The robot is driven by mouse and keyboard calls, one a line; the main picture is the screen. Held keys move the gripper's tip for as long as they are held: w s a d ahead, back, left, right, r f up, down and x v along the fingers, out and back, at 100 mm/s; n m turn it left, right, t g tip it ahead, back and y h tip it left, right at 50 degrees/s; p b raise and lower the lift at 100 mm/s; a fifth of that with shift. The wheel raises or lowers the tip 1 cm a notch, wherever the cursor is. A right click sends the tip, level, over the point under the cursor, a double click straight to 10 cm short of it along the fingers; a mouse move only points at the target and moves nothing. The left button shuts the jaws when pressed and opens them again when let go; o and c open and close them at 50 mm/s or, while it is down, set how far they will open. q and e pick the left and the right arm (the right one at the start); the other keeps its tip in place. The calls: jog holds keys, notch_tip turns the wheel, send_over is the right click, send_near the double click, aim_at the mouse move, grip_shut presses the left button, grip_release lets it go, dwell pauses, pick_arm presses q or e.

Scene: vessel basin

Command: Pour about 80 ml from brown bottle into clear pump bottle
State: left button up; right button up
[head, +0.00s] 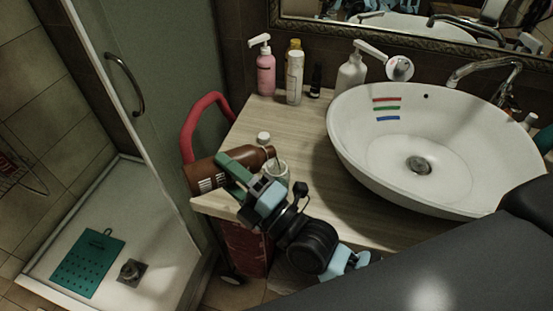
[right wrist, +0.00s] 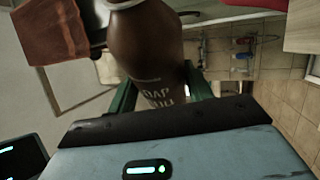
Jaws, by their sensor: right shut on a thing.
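The brown bottle (head: 208,175) is tilted almost onto its side above the counter's front left corner, its neck pointing right. My right gripper (head: 238,172) is shut around its body. In the right wrist view the brown bottle (right wrist: 146,50), with pale lettering, sits between the green fingers of my right gripper (right wrist: 155,95). A clear, open-topped vessel (head: 277,174), apparently the clear pump bottle, stands on the counter just below the brown bottle's mouth, partly hidden by my gripper. I cannot make out any liquid stream or the level inside. My left gripper is not in view.
A small white-topped item (head: 263,138) stands just behind the brown bottle's neck. A pink pump bottle (head: 265,72), a white bottle (head: 295,78) and a whitish pump bottle (head: 351,74) stand at the back. The basin (head: 440,190) takes up the right. The wooden counter's middle (head: 305,130) is clear.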

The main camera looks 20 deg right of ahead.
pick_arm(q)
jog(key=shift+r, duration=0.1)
pick_arm(e)
jog(key=shift+r, duration=0.15)
notch_tip(320, 180, down, 3)
jog(key=n+g, duration=0.1)
jog(key=n, duration=0.1)
jog(key=n+g, duration=0.1)
jog(key=n, duration=0.2)
jog(key=shift+g, duration=0.3)
jog(key=shift+n, duration=0.4)
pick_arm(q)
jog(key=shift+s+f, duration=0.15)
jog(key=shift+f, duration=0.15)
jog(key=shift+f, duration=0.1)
